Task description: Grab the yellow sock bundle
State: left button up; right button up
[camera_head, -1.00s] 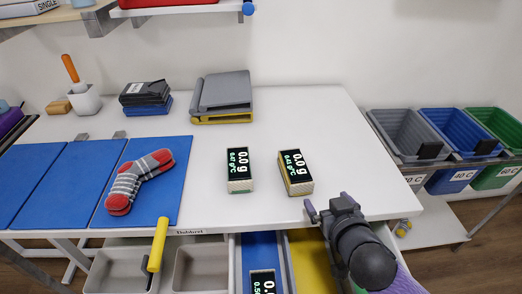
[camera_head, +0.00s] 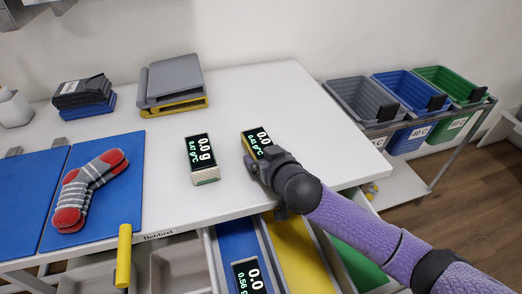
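A small yellow and grey bundle (camera_head: 370,188) lies on the low white shelf right of the table, partly hidden by the table's corner; it is too small to tell whether it is a sock bundle. A grey and red striped sock pair (camera_head: 88,190) lies on the blue mat at left. My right gripper (camera_head: 262,180) is over the table's front edge, overlapping the lower part of the right-hand scale in the picture, and apart from the small bundle. Its fingertips are too unclear to judge the opening. My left gripper is out of view.
Two small scales stand on the white table, the left one (camera_head: 202,159) fully visible. Open drawers, one yellow (camera_head: 296,250), stick out below the front edge. Grey, blue and green bins (camera_head: 448,86) stand on a rack at right. The table's right part is clear.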

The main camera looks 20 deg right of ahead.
jog(key=c, duration=0.7)
jog(key=shift+c, duration=1.1)
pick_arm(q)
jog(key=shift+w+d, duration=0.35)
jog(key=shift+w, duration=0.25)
